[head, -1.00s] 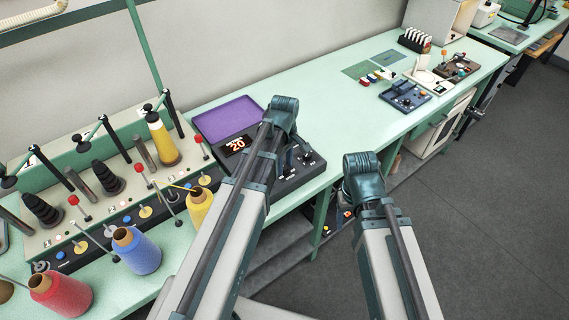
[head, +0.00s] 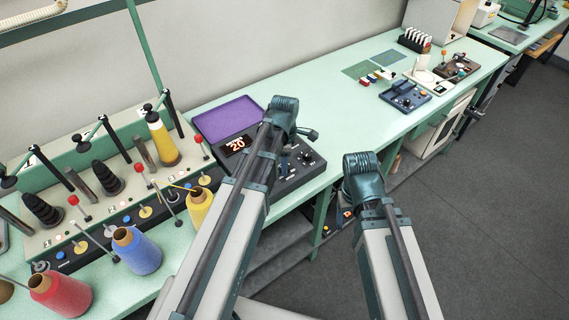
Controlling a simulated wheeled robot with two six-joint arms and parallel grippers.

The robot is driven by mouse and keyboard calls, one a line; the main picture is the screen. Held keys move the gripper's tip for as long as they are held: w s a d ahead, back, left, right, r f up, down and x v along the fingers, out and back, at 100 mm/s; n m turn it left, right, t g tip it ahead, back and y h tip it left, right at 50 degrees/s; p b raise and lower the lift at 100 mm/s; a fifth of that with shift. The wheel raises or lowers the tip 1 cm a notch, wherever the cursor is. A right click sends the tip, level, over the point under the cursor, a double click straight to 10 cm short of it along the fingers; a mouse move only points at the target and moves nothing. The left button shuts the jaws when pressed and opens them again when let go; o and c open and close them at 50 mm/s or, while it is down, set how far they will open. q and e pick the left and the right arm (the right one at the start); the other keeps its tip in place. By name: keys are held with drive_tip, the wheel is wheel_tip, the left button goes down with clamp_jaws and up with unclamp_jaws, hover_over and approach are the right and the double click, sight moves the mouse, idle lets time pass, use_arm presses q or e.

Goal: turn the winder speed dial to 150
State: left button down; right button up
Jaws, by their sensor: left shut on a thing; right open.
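The winder control box (head: 305,176) is a dark panel at the edge of the green bench, with a purple tray (head: 228,117) behind it. Its red display (head: 238,145) reads about 20. My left arm reaches over the panel and hides part of it. My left gripper (head: 285,166) points down at the panel, shut on what looks like a dial; that dial is mostly hidden. A small black knob (head: 307,156) shows to its right. My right gripper (head: 361,172) is open, apart from the bench, out over the floor; its fingers are mostly hidden.
A yarn rack with posts and cones stands at left, with blue (head: 138,252) and red (head: 62,294) cones in front. A blue box (head: 405,96) and small devices lie further along the bench. The bench middle (head: 350,115) is clear.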

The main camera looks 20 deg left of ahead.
idle(0.5)
use_arm(q)
drive_tip(key=shift+c, duration=2.3)
unclamp_jaws()
wheel_tip(320, 180, up, 14)
drive_tip(key=p, duration=1.3)
drive_tip(key=shift+p, duration=0.4)
drive_tip(key=shift+f, duration=0.15)
